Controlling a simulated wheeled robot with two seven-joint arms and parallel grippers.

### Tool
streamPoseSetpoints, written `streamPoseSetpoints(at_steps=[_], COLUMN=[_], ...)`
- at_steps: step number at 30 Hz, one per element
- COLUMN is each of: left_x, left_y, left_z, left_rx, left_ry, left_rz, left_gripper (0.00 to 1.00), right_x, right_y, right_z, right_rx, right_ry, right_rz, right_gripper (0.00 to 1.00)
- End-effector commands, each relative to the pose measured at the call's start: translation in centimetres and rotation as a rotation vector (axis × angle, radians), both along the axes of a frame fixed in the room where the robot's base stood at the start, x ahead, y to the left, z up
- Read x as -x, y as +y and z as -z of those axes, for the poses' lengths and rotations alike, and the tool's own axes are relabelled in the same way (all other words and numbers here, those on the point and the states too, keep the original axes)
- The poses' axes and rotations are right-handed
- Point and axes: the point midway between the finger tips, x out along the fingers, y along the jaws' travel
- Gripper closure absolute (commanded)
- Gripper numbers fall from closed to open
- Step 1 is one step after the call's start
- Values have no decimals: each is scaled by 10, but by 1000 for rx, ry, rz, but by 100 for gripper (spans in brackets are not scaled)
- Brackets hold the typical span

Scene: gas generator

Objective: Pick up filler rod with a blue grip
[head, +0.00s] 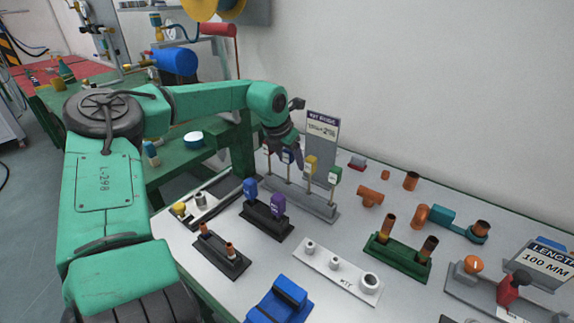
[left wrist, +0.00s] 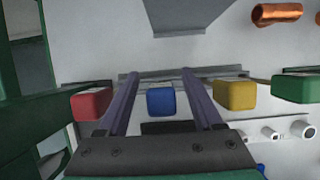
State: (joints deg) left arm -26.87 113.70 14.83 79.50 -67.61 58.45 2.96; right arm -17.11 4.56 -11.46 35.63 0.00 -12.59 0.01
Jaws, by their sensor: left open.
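The filler rod with a blue grip (head: 287,156) stands upright in a grey rack (head: 322,210), in a row with red, yellow and green gripped rods. In the left wrist view the blue grip (left wrist: 161,102) lies between the two open fingers of the left gripper (left wrist: 160,85), with a visible gap on each side. The red grip (left wrist: 91,104) is just outside the left finger and the yellow grip (left wrist: 235,95) just outside the right one. My right gripper is not in view.
A sign (head: 322,138) stands behind the rack. A black stand (head: 266,221) with blue and purple topped pieces is in front of it. A white block (head: 337,271), a green stand (head: 397,257) and copper fittings (head: 369,196) share the grey table.

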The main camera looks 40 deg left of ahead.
Motion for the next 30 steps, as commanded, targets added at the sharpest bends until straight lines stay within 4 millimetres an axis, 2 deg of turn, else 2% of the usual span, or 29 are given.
streamPoseSetpoints(at_steps=[5,6,8,9,11,23,26,30], left_x=[0,0,0,0,0,-1,-1,-1], left_y=[0,0,0,0,0,0,0,0], left_z=[0,-1,-1,-1,-1,-6,-17,-44], left_rx=[0,0,0,0,0,0,-1,-3], left_ry=[-1,-1,-1,-1,-1,-3,-4,-5], left_rz=[0,0,0,0,0,0,0,0], left_gripper=[32,40,63,78,100,100,100,100], right_x=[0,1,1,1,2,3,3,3], right_y=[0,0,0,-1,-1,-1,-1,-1], right_z=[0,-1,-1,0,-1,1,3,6], right_rx=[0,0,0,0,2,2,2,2], right_ry=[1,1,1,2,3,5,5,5], right_rz=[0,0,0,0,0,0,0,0], right_gripper=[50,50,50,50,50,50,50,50])
